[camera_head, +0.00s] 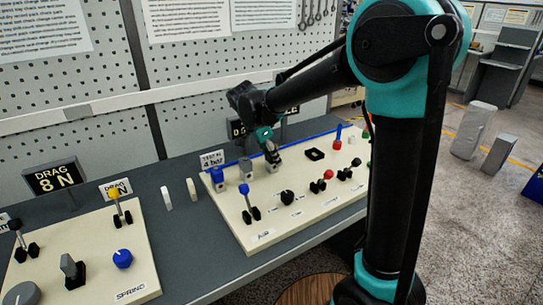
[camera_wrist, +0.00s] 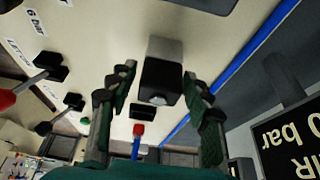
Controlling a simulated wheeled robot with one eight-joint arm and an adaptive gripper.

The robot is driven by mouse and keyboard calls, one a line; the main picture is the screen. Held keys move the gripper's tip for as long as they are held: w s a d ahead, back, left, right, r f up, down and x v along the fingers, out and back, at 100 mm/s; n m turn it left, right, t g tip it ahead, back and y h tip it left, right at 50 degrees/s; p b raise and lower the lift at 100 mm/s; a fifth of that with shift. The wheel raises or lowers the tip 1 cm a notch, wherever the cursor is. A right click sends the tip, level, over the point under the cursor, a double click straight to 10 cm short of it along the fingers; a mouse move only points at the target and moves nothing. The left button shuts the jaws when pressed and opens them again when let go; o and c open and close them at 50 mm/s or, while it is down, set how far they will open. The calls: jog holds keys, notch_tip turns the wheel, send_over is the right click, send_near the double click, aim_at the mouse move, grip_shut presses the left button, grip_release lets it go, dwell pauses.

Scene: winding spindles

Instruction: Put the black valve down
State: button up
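The black valve, a black block with a grey part behind it, is at the centre of the wrist view (camera_wrist: 160,82). My gripper (camera_wrist: 160,92) has one finger on each side of it, with a narrow gap visible at the left finger. The fingers look open and not closed on it. In the head view my gripper (camera_head: 272,150) is low over the back of the right-hand panel (camera_head: 305,205), right above a pale block (camera_head: 273,167). The gripper mostly hides the valve there, so its exact tilt is unclear.
A blue valve (camera_head: 217,175) and a grey one (camera_head: 244,166) stand close left of my gripper. Several small levers and a black knob (camera_head: 287,197) are in front.

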dwell(0.3)
jog(key=v, duration=1.2)
